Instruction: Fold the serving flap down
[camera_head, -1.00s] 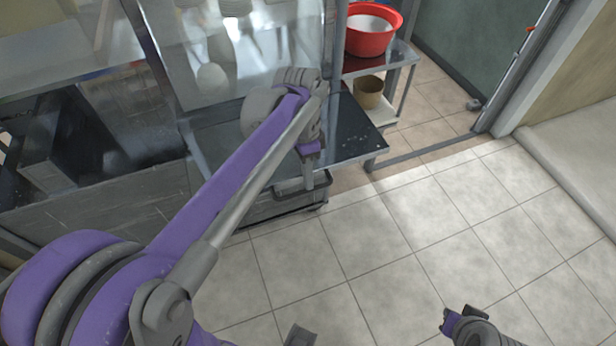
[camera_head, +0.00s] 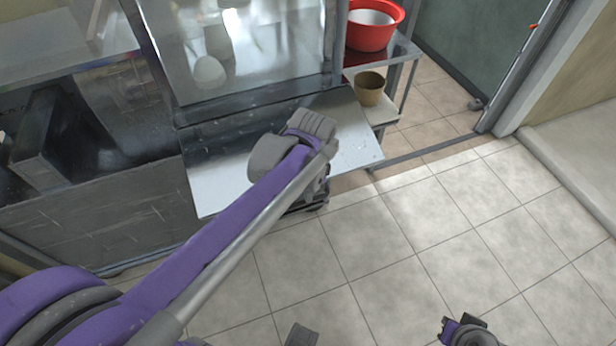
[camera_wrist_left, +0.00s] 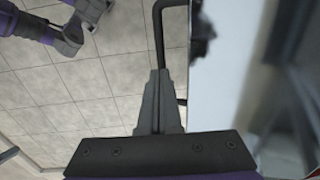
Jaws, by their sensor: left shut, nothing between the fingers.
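The serving flap (camera_head: 225,180) is a pale, shiny panel below the glass front of the stall in the head view. It stretches out to both sides behind my left wrist, and its exact tilt is hard to tell. My left gripper (camera_wrist_left: 160,75) is shut and empty in the left wrist view. A pale panel edge (camera_wrist_left: 207,110), probably the flap's, runs close along its right side; I cannot tell whether they touch. In the head view, my left wrist hides the fingers and the flap's middle. Part of my right arm shows at the bottom right, its fingers not clear.
A red bowl (camera_head: 371,26) stands on a side rack, with a brown pot (camera_head: 369,89) on its lower shelf. The glass case (camera_head: 240,50) rises behind the flap. The tiled floor (camera_head: 420,250) in front is clear. A dark bent bar (camera_wrist_left: 157,30) shows beyond my left fingertips.

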